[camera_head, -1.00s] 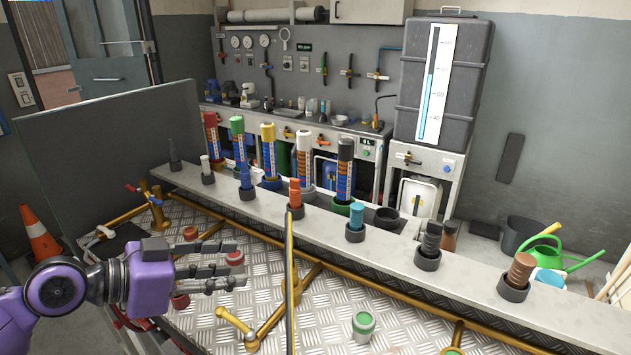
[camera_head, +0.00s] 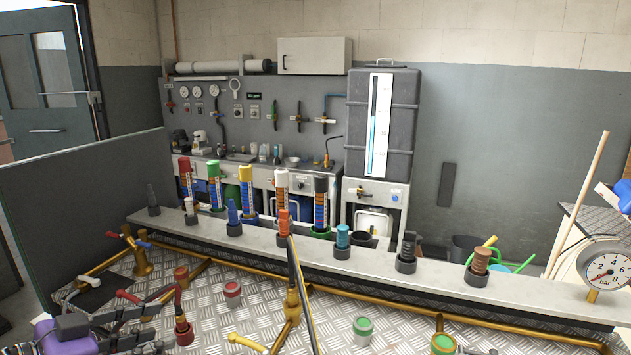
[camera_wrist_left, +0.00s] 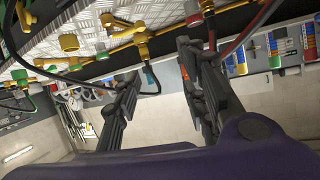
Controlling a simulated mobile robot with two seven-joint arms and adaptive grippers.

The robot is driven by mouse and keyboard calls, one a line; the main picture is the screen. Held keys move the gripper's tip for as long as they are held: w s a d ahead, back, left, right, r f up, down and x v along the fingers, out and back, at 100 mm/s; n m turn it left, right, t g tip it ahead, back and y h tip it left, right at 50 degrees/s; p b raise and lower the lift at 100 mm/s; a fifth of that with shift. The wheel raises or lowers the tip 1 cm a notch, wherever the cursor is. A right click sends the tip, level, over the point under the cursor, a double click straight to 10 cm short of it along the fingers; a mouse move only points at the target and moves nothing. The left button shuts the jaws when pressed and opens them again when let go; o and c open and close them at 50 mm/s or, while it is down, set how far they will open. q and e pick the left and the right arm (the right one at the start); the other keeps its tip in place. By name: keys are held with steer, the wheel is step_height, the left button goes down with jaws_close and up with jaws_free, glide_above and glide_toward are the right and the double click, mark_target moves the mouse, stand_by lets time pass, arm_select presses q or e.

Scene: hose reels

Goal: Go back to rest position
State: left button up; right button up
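My left gripper (camera_head: 150,328) is purple with dark fingers and shows at the lower left of the head view, partly cut off by the frame's edge. In the left wrist view the left gripper (camera_wrist_left: 165,85) has its two dark fingers spread apart, with nothing between them. It is just left of an upright dark hose end on a red fitting (camera_head: 183,330); whether they touch I cannot tell. My right gripper is in neither view.
Brass pipes and valves, including a yellow handle (camera_head: 247,343), sit on the tread-plate table (camera_head: 225,320). A grey panel (camera_head: 90,195) stands at left, a pressure gauge (camera_head: 607,272) at right.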

arm_select(q)
steer(key=s+a+f+n+y+p, duration=0.1)
steer(key=s+a+f+n+y, duration=0.15)
steer(key=f, duration=0.85)
steer(key=s+a+f+n+y+p, duration=0.1)
steer(key=s+a+f+n+y, duration=0.2)
steer(key=f, duration=0.7)
steer(key=s+d+f+n+g+y+p, duration=0.1)
steer(key=s+d+f, duration=0.6)
steer(key=s, duration=0.4)
steer(key=s+d+f+n+g+y+p, duration=0.1)
steer(key=s+d+f, duration=0.6)
steer(key=s, duration=0.4)
steer(key=shift+d+f, duration=0.2)
steer(key=shift+f, duration=0.2)
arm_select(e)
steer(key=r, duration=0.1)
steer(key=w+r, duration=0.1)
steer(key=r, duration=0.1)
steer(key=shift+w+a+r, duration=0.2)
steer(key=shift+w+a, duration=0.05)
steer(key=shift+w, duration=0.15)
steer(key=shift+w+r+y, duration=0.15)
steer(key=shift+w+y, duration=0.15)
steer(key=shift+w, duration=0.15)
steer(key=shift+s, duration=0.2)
